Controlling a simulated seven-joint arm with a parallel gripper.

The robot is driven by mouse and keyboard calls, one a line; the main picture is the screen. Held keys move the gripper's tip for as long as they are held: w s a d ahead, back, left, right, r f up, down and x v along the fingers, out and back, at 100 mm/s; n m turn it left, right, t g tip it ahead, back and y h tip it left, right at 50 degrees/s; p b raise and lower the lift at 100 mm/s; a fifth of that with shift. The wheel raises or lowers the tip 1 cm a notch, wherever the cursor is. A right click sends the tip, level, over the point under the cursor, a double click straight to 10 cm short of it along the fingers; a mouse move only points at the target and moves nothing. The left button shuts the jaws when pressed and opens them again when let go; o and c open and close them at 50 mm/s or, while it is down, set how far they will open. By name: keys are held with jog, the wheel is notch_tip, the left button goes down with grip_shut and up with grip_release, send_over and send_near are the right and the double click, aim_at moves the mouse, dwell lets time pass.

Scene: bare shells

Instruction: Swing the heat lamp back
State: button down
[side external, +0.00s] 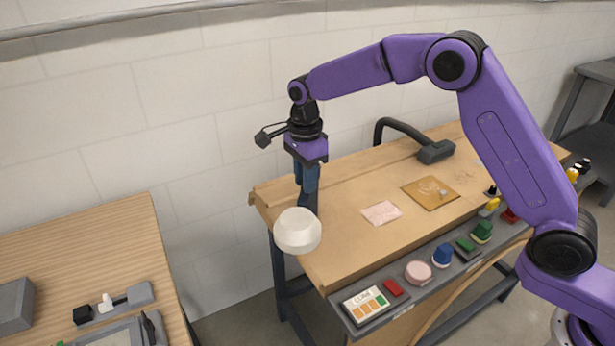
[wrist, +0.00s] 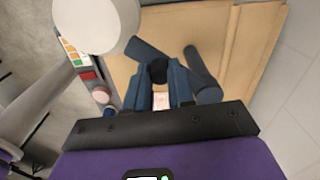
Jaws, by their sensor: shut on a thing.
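The heat lamp appears as a white rounded head (side external: 298,231) at the near left end of the wooden bench in the side view. In the wrist view the white head (wrist: 97,24) is at the upper left, with a dark bar (wrist: 147,52) near it. My gripper (side external: 308,203) points down just above and behind the head. In the wrist view my gripper's blue fingers (wrist: 158,73) stand on both sides of a dark rounded part of the lamp and are shut on it. The exact contact is partly hidden by the fingers.
The bench (side external: 345,255) carries a pink sheet (side external: 381,212), a tan board (side external: 430,193) and a black curved arm with a grey block (side external: 436,152). A front rail holds a label card (side external: 366,304) and coloured buttons. A second table (side external: 95,250) stands left, across a gap.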

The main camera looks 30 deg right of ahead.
jog(key=shift+w+r, duration=0.1)
jog(key=c, duration=1)
grip_release()
jog(key=shift+o, duration=0.2)
notch_tip(320, 180, up, 17)
jog(key=shift+r, duration=0.2)
